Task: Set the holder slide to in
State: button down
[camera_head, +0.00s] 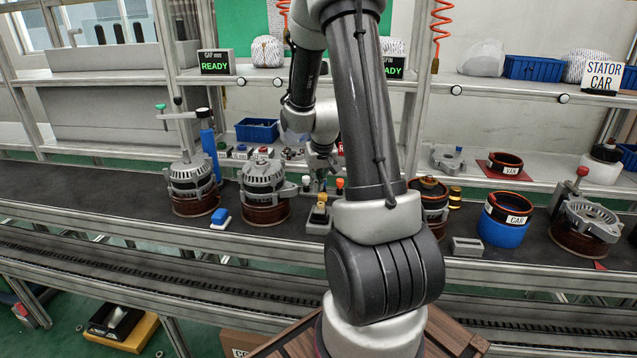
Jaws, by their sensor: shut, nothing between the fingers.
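My gripper (321,172) is shut and empty, pointing down above the middle of the belt line, partly hidden by my own arm. Just below it is a small fixture (319,222) with a yellow and black part (321,207) on it. Whether the fingers touch anything is too small to tell.
A blue post (209,150) rises behind.

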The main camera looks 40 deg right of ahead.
notch_tip(320, 180, up, 10)
jog(key=s+a+g, duration=0.2)
jog(key=s+a, duration=0.2)
jog(key=s, duration=0.5)
jog(key=s+a+r+n+t+y, duration=0.1)
jog(key=s+a+r+n, duration=0.3)
jog(key=s+a+r, duration=0.7)
jog(key=s+a+t, duration=0.1)
jog(key=s, duration=0.2)
jog(key=shift+s+a+t, duration=0.15)
jog(key=shift+a+t, duration=0.1)
jog(key=shift+t, duration=0.05)
